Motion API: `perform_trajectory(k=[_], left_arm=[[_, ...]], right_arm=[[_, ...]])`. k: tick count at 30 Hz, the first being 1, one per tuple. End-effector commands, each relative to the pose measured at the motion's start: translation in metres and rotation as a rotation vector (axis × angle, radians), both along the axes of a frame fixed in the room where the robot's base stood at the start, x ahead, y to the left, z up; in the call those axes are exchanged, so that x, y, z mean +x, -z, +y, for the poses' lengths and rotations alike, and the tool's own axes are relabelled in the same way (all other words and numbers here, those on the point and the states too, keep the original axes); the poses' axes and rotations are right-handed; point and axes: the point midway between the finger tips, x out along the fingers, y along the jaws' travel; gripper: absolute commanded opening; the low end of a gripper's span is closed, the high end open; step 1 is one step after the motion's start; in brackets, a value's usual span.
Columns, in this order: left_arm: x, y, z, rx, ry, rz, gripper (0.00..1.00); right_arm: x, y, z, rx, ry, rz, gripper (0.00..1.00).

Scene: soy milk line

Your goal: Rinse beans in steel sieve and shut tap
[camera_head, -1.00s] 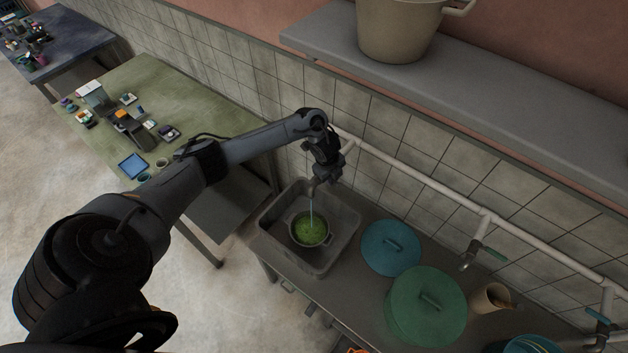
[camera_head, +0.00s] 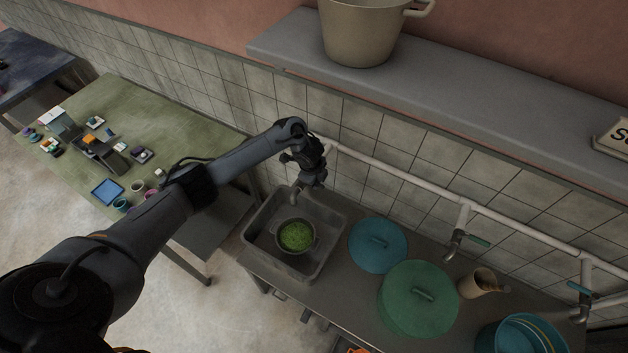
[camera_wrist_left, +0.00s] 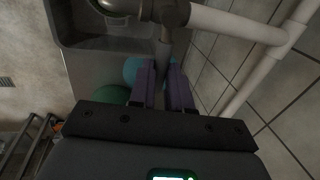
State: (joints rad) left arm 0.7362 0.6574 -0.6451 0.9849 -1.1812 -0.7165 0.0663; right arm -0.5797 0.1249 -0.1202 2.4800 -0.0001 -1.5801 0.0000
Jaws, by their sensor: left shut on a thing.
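The steel sieve (camera_head: 314,242) holds green beans (camera_head: 296,236) and sits inside the grey sink (camera_head: 336,232). The tap spout (camera_head: 295,194) hangs over the sink, and no water stream shows below it. My left gripper (camera_head: 313,180) is at this tap, against the wall pipe. In the left wrist view, my left gripper (camera_wrist_left: 162,88) is shut on the grey tap handle (camera_wrist_left: 164,62), which lies between its two purple-grey fingers. The tap body (camera_wrist_left: 172,14) shows just beyond. In the head view, the fingertips and handle are mostly hidden by my wrist. My right gripper is not in view.
A blue lid (camera_head: 378,246) and a green lidded pot (camera_head: 418,300) stand right of the sink. A beige jug (camera_head: 478,284) and blue basins (camera_head: 520,338) are further right. White pipe (camera_head: 400,183) with more taps runs along the wall. A shelf (camera_head: 440,82) overhangs.

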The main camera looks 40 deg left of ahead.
Motion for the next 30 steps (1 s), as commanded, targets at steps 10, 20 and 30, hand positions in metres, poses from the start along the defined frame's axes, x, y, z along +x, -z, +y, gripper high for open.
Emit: perform_trajectory(k=[10, 20, 30], left_arm=[[0.0, 0.0, 0.001, 0.001, -0.002, -0.001, 0.43], [-0.002, -0.015, 0.0, 0.001, 0.0, -0.002, 0.43], [-0.013, -0.071, -0.003, 0.001, 0.001, -0.004, 0.43]], right_arm=[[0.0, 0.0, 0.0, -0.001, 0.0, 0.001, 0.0], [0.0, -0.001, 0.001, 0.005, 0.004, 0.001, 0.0], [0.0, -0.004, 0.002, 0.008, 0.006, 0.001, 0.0]])
